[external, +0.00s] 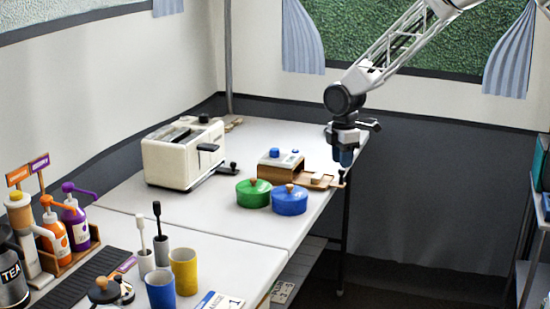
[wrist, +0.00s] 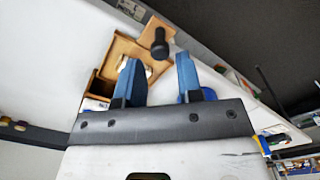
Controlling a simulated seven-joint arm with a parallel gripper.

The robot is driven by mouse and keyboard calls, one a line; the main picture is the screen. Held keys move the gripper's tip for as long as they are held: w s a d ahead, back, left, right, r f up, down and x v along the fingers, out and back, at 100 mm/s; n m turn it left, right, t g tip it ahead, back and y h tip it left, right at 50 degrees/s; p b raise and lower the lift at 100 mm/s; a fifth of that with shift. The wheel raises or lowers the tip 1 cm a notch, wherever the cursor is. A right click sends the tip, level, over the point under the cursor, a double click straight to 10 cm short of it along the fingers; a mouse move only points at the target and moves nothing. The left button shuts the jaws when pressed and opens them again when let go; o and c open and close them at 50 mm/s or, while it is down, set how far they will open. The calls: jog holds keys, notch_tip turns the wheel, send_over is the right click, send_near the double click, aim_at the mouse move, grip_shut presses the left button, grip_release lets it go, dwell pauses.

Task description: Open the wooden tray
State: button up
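The wooden tray (external: 325,184) sticks out to the right from a small wooden box with a white top (external: 281,163). A pale block rests on the tray. A dark knob (external: 342,178) stands at the tray's right end. In the wrist view the tray (wrist: 114,54) lies beyond my fingertips, and the dark knob (wrist: 160,44) shows just past the gap between them. My gripper (external: 343,163) points down above the knob's end of the tray. Its two blue fingers (wrist: 156,68) are apart, with nothing visibly held between them.
A green pot (external: 253,194) and a blue pot (external: 290,201) stand close in front of the box and tray. A cream toaster (external: 183,153) stands to the left. The table's right edge is close to the knob, with open space beyond it.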

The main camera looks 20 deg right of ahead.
jog(key=shift+r, duration=2.5)
jog(key=shift+d+r, duration=0.25)
jog(key=shift+r, duration=0.05)
jog(key=s+d+r+m+t, duration=0.1)
jog(key=s+d+r+m, duration=0.3)
jog(key=s+d+r, duration=0.65)
jog(key=s+d+r+m, duration=0.5)
jog(key=s+d+r, duration=0.3)
jog(key=d+r, duration=0.45)
jog(key=s+d+m, duration=0.3)
jog(key=s+d, duration=0.2)
jog(key=s, duration=0.5)
jog(key=s+d+m+t, duration=0.1)
jog(key=s+d+m, duration=0.2)
jog(key=s+d, duration=0.3)
jog(key=s+d+m, duration=0.3)
jog(key=s+d, duration=0.3)
jog(key=s, duration=0.8)
jog(key=shift+s+r+t, duration=0.3)
jog(key=shift+s+r, duration=0.05)
jog(key=shift+s, duration=0.05)
